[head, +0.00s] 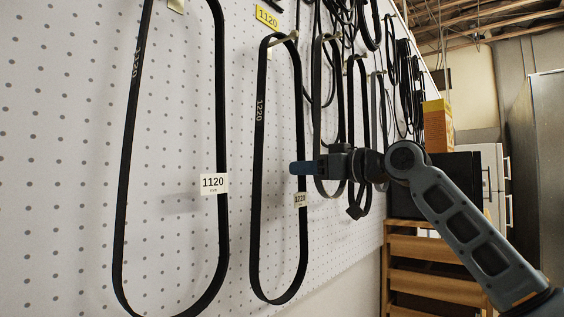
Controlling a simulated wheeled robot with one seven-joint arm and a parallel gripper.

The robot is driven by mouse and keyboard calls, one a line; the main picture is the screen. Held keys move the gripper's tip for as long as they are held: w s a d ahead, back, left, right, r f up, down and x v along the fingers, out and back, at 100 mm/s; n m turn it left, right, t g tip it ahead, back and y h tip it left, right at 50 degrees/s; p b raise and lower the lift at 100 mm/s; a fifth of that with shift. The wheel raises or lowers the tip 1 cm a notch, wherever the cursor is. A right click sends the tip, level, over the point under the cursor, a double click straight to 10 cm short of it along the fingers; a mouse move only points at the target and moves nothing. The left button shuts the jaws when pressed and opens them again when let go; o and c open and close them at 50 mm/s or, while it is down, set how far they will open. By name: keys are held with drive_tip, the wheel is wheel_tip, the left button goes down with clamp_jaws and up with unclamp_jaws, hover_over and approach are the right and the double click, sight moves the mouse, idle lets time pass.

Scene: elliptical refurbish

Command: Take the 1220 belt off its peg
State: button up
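The black 1220 belt (256,190) hangs as a long loop from a peg (287,38) on the white pegboard. It has pale "1220" lettering on its left strand and a white 1220 tag (300,199) on its right strand. My gripper (300,168) is at the right strand, just above the tag. The belt's top still rests over the peg.
A larger 1120 belt (127,150) with a white tag (213,184) hangs at left. A yellow label (267,17) sits above the 1220 belt. Several other belts (340,75) hang close behind on the right. A wooden shelf unit (415,255) stands below my arm.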

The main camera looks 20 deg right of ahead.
drive_tip(key=shift+w+a, duration=0.4)
drive_tip(key=shift+w, duration=0.2)
drive_tip(key=shift+c, duration=0.3)
clamp_jaws()
